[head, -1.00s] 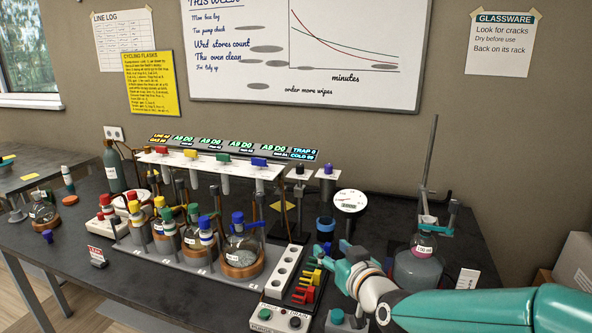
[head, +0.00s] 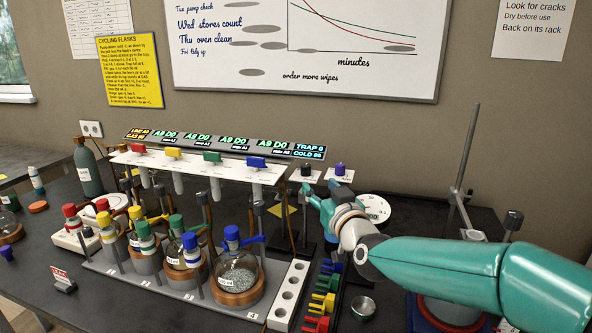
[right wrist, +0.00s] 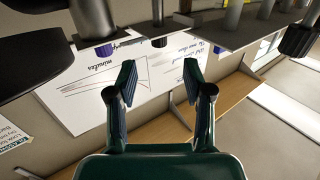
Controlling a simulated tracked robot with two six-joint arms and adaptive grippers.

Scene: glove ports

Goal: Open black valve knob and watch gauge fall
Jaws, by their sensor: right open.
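The black valve knob (head: 306,168) stands on a small white plate behind the bench's middle. A purple knob (head: 340,169) stands on a similar plate just right of it. The white round gauge (head: 376,207) is right of both, partly covered by my right arm; its reading is not legible. My right gripper (head: 325,194) is open and empty, a little below and in front of the two knobs. In the right wrist view, the black knob (right wrist: 158,42) shows beyond and between the open fingers (right wrist: 162,92), apart from them. The purple knob (right wrist: 103,50) is to its left.
A white rack (head: 205,164) with red, yellow, green and blue valves stands left of the knobs. Several stoppered flasks (head: 238,277) sit in front of it. A white holed block (head: 287,296) and coloured clips (head: 322,303) lie below my gripper. A metal stand (head: 464,165) rises at right.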

